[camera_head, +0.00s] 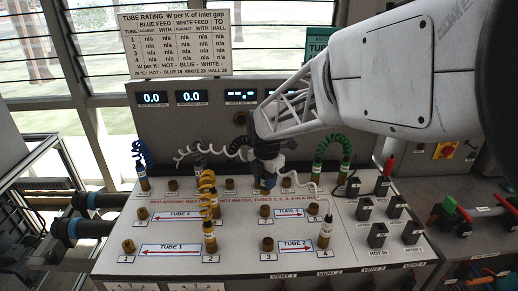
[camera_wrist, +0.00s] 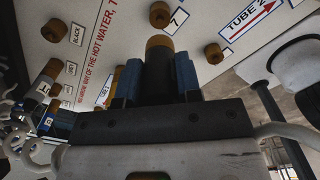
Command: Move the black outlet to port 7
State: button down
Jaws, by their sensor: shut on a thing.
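My gripper (camera_head: 268,182) is over the middle of the sloping panel in the head view. In the wrist view its blue fingers (camera_wrist: 158,82) are shut on the black outlet (camera_wrist: 158,72), a dark cylinder with a brass end. The brass end points toward the panel. A brass port (camera_wrist: 160,15) beside the label 7 lies just beyond that end; I cannot tell the gap between them. Another brass port (camera_wrist: 51,31) sits by the label BLACK, with nothing plugged in. In the head view my gripper hides the held outlet and the panel behind it.
A yellow coiled hose (camera_head: 207,195) stands left of my gripper. A blue coil (camera_head: 142,160) is at far left, a green coil (camera_head: 333,145) at right. A white-banded plug (camera_head: 325,235) stands at port 4.

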jog(key=shift+f, duration=1.5)
jog(key=shift+f, duration=1.6)
dwell(0.3)
jog(key=c, duration=0.7)
grip_release()
jog(key=shift+r, duration=0.1)
jog(key=shift+r, duration=2.4)
jog(key=shift+r, duration=3.9)
